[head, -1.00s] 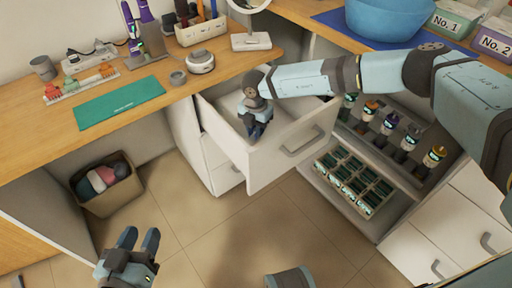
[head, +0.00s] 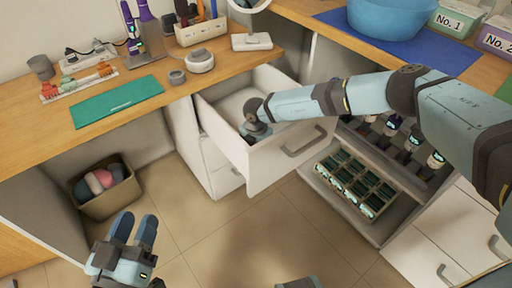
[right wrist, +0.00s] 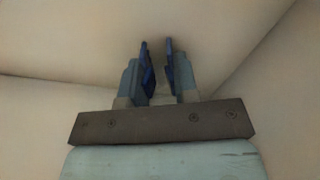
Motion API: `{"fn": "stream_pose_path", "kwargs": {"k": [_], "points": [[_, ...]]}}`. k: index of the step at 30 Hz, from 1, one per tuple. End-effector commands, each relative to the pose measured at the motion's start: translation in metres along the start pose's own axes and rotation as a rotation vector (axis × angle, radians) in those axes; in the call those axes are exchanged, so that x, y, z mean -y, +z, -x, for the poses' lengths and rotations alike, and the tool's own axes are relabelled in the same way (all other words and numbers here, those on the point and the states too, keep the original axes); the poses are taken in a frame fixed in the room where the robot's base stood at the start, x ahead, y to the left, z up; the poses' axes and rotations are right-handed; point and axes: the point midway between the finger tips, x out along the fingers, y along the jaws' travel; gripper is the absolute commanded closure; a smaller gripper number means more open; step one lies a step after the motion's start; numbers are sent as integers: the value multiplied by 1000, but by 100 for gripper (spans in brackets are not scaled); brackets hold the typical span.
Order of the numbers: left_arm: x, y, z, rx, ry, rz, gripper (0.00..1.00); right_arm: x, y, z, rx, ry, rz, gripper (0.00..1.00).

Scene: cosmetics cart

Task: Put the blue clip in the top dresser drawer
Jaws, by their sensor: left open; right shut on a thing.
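The top dresser drawer (head: 290,152) is pulled open below the desk top. My right gripper (head: 256,132) reaches down inside it, and the drawer front hides its fingertips in the head view. In the right wrist view my right gripper (right wrist: 159,72) is shut on the blue clip (right wrist: 149,78), a small dark blue piece between the fingers that is hard to separate from the fingertips. Pale drawer walls and floor surround it. My left gripper (head: 135,228) is open and empty above the floor at the lower left.
The desk (head: 60,125) holds a green mat (head: 118,101), hair clips on a tray, a round mirror stand (head: 251,41) and bottles. A bin (head: 107,190) with colored rolls stands under it. An open shelf (head: 355,205) with bottles and boxes is right of the drawer.

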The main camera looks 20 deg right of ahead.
Motion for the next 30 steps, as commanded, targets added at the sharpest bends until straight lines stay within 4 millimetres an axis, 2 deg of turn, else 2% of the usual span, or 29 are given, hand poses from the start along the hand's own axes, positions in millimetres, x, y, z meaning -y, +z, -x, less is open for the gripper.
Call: {"fn": "stream_pose_path", "kwargs": {"k": [2, 3, 5, 6, 14, 17, 20, 24, 30], "points": [[0, 1, 0, 1, -1, 1, 57, 0, 0, -4, -1, -1, 0, 98], [0, 1, 0, 0, -1, 1, 57, 0, 0, -2, 0, 0, 0, 63], [0, 1, 0, 0, -1, 0, 57, 0, 0, -2, 0, 0, 0, 49], [0, 1, 0, 0, -1, 0, 57, 0, 0, -2, 0, 0, 0, 46], [1, 0, 0, -1, -3, 1, 57, 0, 0, -1, 0, 0, 0, 46], [1, -3, 0, 2, -5, -1, 57, 0, 0, 8, 0, 1, 0, 46], [3, -3, 0, 26, -15, -10, 57, -1, 0, 25, 0, 1, 1, 46], [15, 24, 8, 144, -63, -14, 57, 0, 0, 56, 0, 1, 1, 46], [24, 42, 15, 241, -94, -29, 57, 0, 0, 95, 0, 1, 0, 46]]}}
